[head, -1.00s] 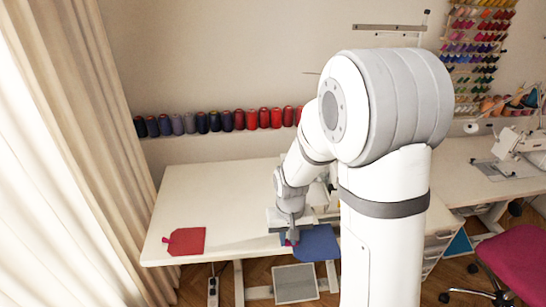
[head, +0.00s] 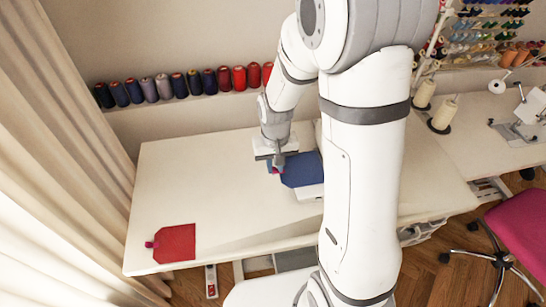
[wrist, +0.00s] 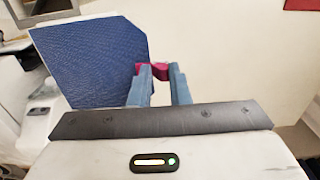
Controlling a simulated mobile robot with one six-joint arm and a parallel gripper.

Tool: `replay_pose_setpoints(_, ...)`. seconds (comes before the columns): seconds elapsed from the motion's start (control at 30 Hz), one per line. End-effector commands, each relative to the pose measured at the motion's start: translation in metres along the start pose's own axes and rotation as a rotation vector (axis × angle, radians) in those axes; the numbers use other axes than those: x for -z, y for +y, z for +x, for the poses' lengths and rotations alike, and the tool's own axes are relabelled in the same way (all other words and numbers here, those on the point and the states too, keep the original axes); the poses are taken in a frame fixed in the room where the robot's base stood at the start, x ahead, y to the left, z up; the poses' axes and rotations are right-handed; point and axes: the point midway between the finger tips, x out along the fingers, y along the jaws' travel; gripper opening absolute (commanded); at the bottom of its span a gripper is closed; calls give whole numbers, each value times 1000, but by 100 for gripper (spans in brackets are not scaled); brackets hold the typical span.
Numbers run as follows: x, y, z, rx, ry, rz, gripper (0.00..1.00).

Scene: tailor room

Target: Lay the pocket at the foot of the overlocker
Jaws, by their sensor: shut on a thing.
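A blue pocket (head: 302,171) with a magenta tab is at my gripper (head: 277,167), toward the back of the white table. In the wrist view the blue cloth (wrist: 95,60) fills the upper left, and the magenta tab (wrist: 152,69) sits between the fingertips. My gripper (wrist: 158,72) is shut on this tab. A white machine part (head: 309,193), probably the overlocker, shows just below the pocket; my arm hides most of it. White machine parts (wrist: 42,105) also show at the left of the wrist view. I cannot tell whether the pocket touches it.
A red pocket (head: 176,243) with a magenta tab lies at the table's front left. The white table (head: 195,175) is clear between it and my gripper. Thread spools (head: 180,85) line the back wall. A sewing machine (head: 528,108) and magenta chair (head: 520,228) stand right.

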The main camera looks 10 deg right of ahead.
Motion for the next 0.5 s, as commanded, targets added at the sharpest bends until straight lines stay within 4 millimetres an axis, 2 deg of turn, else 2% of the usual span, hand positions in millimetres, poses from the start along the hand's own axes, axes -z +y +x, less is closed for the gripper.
replay_pose_setpoints(0.5, 0, -1, 43, 0, -1, -2, 0)
